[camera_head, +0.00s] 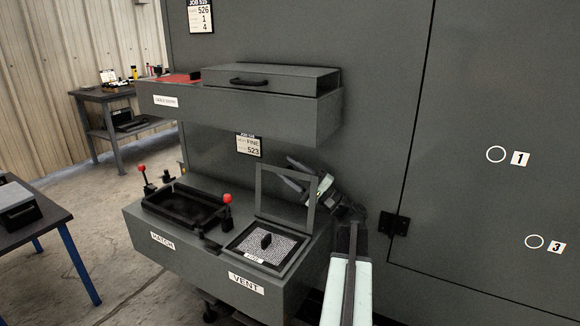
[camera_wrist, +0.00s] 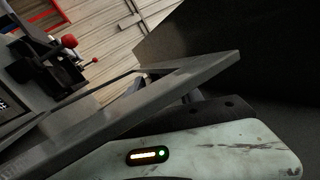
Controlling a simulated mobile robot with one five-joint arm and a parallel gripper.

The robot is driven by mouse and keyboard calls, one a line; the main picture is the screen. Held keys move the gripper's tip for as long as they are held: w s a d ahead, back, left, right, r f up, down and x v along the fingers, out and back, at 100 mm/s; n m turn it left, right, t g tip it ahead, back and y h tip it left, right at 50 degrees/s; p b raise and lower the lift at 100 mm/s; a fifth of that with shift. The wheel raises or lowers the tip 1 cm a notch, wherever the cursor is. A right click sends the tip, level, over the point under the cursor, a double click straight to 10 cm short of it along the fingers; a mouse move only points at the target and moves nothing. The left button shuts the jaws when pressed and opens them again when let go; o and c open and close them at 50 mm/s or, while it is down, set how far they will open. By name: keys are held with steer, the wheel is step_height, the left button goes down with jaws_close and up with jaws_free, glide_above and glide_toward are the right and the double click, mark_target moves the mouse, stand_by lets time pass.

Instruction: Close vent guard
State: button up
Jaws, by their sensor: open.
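The vent guard (camera_head: 258,190) is a grey open frame, hinged at the back of the vent. It stands raised, nearly upright, above the vent opening (camera_head: 285,249), which has a pale mesh and a small black block (camera_head: 266,240) on it. My gripper (camera_head: 296,175) is open and empty behind the guard, partly seen through and beside its frame.
Left of the vent is the hatch (camera_head: 187,203), a black frame with red-knobbed clamps (camera_head: 227,198). A grey shelf box (camera_head: 240,108) with a handled lid overhangs the bench. The grey wall panel (camera_head: 490,100) stands to the right. A table (camera_head: 25,225) is at far left.

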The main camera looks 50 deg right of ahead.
jaws_close()
stand_by(1.4)
